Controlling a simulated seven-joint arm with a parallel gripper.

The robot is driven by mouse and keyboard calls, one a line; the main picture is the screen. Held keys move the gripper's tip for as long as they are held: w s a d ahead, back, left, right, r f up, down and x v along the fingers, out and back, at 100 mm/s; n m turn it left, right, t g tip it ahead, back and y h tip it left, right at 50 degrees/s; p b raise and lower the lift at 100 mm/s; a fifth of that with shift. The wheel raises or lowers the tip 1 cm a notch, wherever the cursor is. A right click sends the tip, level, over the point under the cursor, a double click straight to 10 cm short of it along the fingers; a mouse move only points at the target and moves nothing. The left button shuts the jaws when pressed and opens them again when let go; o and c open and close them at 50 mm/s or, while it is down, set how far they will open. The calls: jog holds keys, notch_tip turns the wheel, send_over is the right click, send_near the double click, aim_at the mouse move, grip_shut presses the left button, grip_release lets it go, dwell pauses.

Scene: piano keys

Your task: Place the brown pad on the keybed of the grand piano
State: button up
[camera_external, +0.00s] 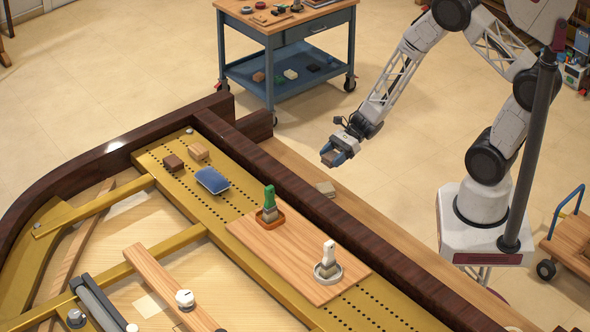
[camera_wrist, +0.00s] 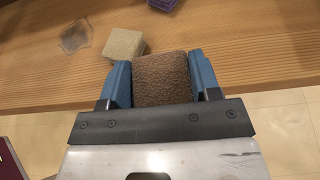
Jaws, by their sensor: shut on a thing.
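My gripper (camera_external: 334,153) is shut on the brown pad (camera_wrist: 162,78), a rough-textured block held between the two blue fingers in the wrist view. In the external view the pad is small and partly hidden by the fingers. The gripper hangs above the keybed (camera_external: 385,224), a light wood ledge in front of the dark rail of the grand piano. In the wrist view the keybed (camera_wrist: 260,65) lies below the fingers, with its front edge passing behind them. The pad appears raised above the wood.
A pale beige pad (camera_external: 325,188) lies on the keybed; it also shows left of the brown pad in the wrist view (camera_wrist: 122,45). Beside it is a greyish patch (camera_wrist: 76,36). A purple thing (camera_wrist: 164,4) is at the top edge. The keybed's right side is clear.

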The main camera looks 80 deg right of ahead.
jog(key=shift+w, duration=0.1)
jog(key=w+d, duration=0.1)
jog(key=w, duration=0.4)
jog(key=w+d+f, duration=0.1)
jog(key=w, duration=0.4)
jog(key=w+d, duration=0.1)
jog(key=w, duration=0.4)
jog(key=shift+w+d+f, duration=0.2)
jog(key=shift+d+f, duration=0.05)
jog(key=shift+d, duration=0.1)
jog(key=shift+f, duration=1.75)
jog(key=shift+f, duration=0.15)
jog(key=o, duration=0.9)
jog(key=shift+d+r, duration=0.1)
jog(key=shift+r, duration=0.1)
